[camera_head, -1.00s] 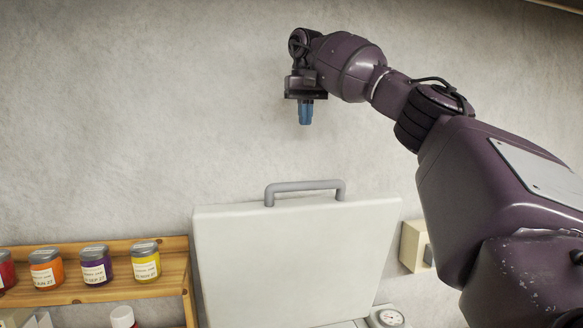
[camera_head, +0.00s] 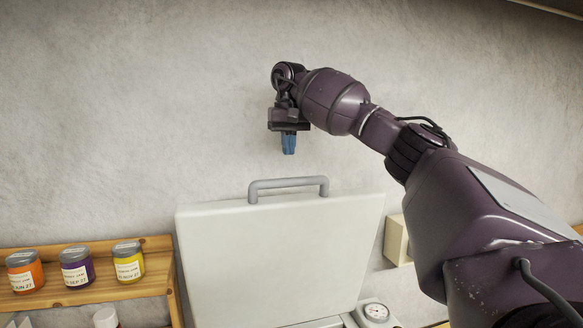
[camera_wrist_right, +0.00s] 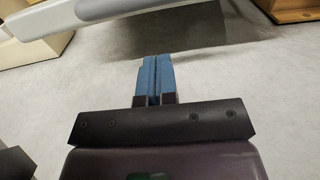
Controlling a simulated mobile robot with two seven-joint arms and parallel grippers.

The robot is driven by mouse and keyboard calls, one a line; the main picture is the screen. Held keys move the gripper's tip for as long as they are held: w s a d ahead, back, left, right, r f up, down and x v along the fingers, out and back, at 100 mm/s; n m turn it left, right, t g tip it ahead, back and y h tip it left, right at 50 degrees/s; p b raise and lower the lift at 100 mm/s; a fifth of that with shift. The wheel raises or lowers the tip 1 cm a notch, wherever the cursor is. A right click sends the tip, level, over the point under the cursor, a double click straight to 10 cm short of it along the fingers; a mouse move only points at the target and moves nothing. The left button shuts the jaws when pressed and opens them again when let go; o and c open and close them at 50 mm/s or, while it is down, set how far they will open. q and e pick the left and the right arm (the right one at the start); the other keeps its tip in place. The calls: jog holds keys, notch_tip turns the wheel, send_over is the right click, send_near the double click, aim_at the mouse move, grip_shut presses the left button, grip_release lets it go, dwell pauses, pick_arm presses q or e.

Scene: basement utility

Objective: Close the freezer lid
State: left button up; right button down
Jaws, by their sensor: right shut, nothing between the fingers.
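The white freezer lid (camera_head: 275,255) stands raised, nearly upright, in front of the wall in the head view. A grey bar handle (camera_head: 288,184) runs along its top edge. My right gripper (camera_head: 288,150) points down above the handle, apart from it, with its blue fingers shut and empty. In the right wrist view the shut fingers (camera_wrist_right: 156,75) show against the wall, with the lid's edge (camera_wrist_right: 60,18) and the handle (camera_wrist_right: 100,8) at the top left. My left gripper is not in view.
A wooden shelf (camera_head: 85,290) with several labelled jars stands left of the lid. A round dial (camera_head: 375,312) sits at the lid's lower right. A beige box (camera_head: 398,240) is on the wall to the right.

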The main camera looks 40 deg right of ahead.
aim_at(292, 197)
jog(key=shift+s+a+f, duration=0.15)
jog(key=shift+s+f, duration=0.2)
jog(key=shift+f, duration=0.3)
jog(key=shift+s+a+f, duration=0.15)
jog(key=shift+s+f, duration=0.15)
jog(key=shift+f, duration=0.35)
jog(key=shift+s+a+f, duration=0.15)
jog(key=shift+s+f, duration=0.2)
jog(key=shift+f, duration=0.3)
jog(key=shift+s+a+f, duration=0.15)
jog(key=shift+s+f, duration=0.05)
jog(key=shift+f, duration=0.15)
jog(key=shift+f, duration=0.1)
